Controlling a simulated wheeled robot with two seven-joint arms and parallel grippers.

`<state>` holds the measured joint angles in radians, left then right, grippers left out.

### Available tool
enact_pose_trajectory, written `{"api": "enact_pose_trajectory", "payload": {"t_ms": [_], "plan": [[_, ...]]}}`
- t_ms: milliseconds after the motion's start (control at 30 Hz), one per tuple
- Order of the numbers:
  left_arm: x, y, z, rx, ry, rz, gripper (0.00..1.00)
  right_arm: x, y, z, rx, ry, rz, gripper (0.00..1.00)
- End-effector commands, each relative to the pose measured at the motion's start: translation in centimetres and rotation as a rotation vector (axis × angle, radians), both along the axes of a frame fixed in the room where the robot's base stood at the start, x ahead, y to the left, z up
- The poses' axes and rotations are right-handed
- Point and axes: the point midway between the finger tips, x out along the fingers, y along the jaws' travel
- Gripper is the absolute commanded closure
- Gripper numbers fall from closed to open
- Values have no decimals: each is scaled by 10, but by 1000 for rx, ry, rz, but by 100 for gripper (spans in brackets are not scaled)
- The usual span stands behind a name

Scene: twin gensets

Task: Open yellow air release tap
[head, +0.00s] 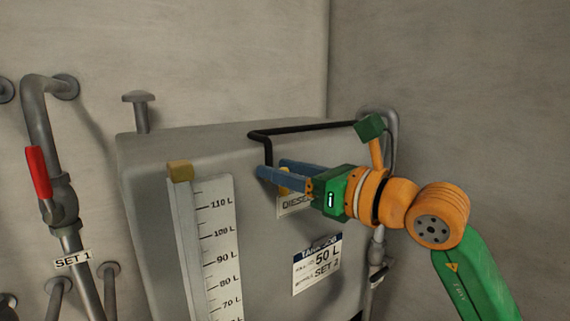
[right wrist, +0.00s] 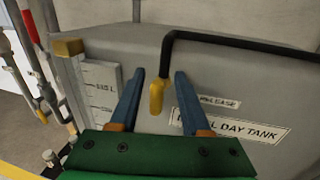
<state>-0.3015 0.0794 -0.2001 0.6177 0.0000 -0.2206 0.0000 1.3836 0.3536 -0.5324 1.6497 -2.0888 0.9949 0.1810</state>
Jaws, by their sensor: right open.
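The yellow air release tap (right wrist: 156,97) hangs at the end of a bent black pipe (right wrist: 240,40) on the front of the grey day tank. In the head view only a bit of the yellow tap (head: 284,184) shows, mostly hidden by my right gripper. My right gripper (head: 272,168) is open and reaches in from the right. In the right wrist view the tap lies between the two blue fingers (right wrist: 159,75), with a gap showing on each side. I cannot tell its exact depth between them. My left gripper is not in view.
A pipe with a red lever (head: 38,172) stands further left. The black pipe passes above my fingers.

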Motion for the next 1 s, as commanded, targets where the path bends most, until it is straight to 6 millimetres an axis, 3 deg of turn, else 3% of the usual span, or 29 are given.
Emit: {"api": "enact_pose_trajectory", "payload": {"t_ms": [67,200,233,400,533,733,767,867,1000], "plan": [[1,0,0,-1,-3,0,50,0,0,0,0,0,0,58],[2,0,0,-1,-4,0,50,0,0,0,-1,-1,0,96],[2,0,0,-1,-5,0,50,0,0,0,-1,-1,0,100],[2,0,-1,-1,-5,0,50,0,0,0,1,0,0,100],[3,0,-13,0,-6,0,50,0,-1,-4,34,22,-1,100],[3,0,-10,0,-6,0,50,0,-1,0,39,26,-1,100],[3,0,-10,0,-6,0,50,0,-1,0,39,26,-1,80],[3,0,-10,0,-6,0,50,0,-1,0,38,26,-1,53],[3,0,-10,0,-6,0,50,0,-1,0,38,26,-1,53]]}}
